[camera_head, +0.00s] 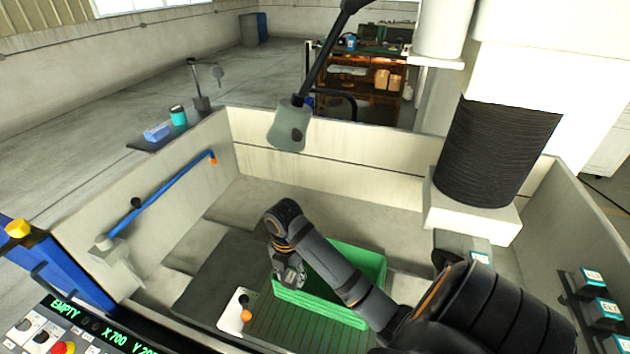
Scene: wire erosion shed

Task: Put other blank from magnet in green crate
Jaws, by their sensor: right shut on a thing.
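The green crate (374,270) stands open in the machine's tank, partly covered by my right arm. My right gripper (290,279) points down at the crate's left end. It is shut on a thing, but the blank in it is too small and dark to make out. A ribbed dark green plate (300,328), perhaps the magnet, lies in front of the crate. I cannot pick out any blank on it. My left gripper is not in view.
A white plate with a black and an orange knob (246,315) is just left of the ribbed plate. Pale tank walls (320,150) surround the area. A blue pipe (165,192) runs along the left wall. A dark bellows column (495,150) hangs at the right. A lamp head (288,128) hangs above the back wall.

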